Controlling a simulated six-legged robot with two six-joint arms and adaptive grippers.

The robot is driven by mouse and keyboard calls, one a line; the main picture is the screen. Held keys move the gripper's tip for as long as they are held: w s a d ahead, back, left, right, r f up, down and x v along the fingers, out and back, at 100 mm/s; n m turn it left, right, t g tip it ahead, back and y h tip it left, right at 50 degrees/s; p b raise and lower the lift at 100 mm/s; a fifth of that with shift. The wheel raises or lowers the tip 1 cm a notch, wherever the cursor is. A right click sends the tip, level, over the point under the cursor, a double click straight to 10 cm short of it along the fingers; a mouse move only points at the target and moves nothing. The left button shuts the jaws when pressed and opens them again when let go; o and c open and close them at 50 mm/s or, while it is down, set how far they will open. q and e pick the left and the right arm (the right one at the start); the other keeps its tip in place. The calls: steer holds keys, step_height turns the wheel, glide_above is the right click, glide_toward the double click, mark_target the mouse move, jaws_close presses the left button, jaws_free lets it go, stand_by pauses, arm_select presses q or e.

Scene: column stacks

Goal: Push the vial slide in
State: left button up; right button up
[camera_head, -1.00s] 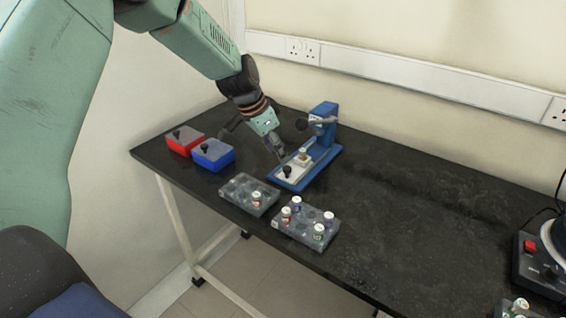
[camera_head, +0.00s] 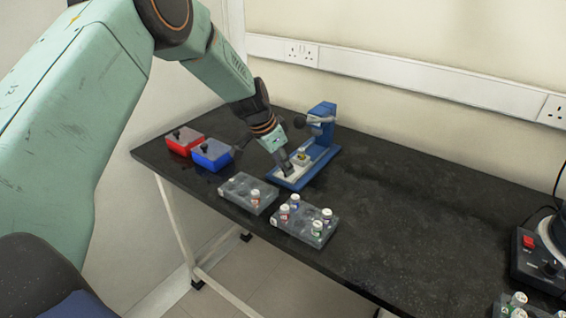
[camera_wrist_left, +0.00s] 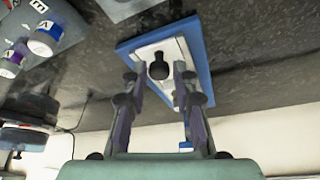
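The blue press (camera_head: 322,150) stands on the black table, with a white slide (camera_head: 299,170) lying along its base. A vial (camera_head: 302,157) with a yellowish top sits on the slide towards the press column. My left gripper (camera_head: 287,171) reaches down over the slide's near end and hides the black knob in the head view. In the left wrist view the knob (camera_wrist_left: 158,67) stands on the white slide between the two fingers of my left gripper (camera_wrist_left: 156,82). The fingers are apart, with a gap on each side of the knob. My right gripper is not in view.
Two clear racks (camera_head: 247,194) (camera_head: 304,222) with several vials stand near the front edge. A red box (camera_head: 185,143) and a blue box (camera_head: 212,155) are at the left. A machine with a red switch (camera_head: 528,241) is at the right. The table's middle right is clear.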

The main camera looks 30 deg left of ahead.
arm_select(q)
steer(key=shift+w+f, duration=0.1)
steer(key=shift+c, duration=0.7)
steer(key=shift+r, duration=0.2)
jaws_close()
steer(key=shift+w+r, duration=0.1)
